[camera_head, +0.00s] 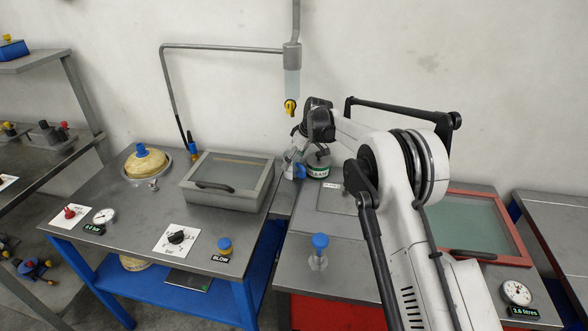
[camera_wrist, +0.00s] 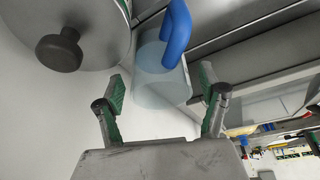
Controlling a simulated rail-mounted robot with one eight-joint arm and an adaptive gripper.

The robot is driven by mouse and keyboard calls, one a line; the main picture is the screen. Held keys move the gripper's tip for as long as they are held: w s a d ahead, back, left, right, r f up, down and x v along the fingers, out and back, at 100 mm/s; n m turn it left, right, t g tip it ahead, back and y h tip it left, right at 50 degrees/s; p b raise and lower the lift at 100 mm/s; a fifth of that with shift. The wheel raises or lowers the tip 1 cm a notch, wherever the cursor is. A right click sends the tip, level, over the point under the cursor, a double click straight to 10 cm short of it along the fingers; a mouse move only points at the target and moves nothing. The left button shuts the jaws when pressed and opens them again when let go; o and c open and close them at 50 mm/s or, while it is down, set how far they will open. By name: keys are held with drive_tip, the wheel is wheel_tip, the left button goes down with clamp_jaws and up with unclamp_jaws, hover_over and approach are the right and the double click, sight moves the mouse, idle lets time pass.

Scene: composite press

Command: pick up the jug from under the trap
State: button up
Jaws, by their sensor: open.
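The jug is a clear, pale blue vessel with a blue handle. It shows in the wrist view (camera_wrist: 155,82), just beyond and between my fingertips, with its handle at the top. In the head view only its blue handle (camera_head: 299,171) shows clearly, low beside my wrist; my arm hides much of the rest. The trap (camera_head: 292,83) is a clear cylinder under a grey cap, with a yellow valve at its bottom, hanging above my wrist. My gripper (camera_wrist: 163,92) is open, with green-padded fingers apart and empty. Whether a finger touches the jug I cannot tell.
A round grey vessel with a black knob (camera_wrist: 60,50) is close at the upper left of the wrist view. A lidded grey box (camera_head: 230,180) stands left of my wrist on the bench. A blue-topped post (camera_head: 319,250) stands in front.

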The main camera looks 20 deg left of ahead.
drive_tip(key=shift+c, duration=0.5)
drive_tip(key=c, duration=1.4)
drive_tip(key=shift+o, duration=0.2)
drive_tip(key=shift+r, duration=0.1)
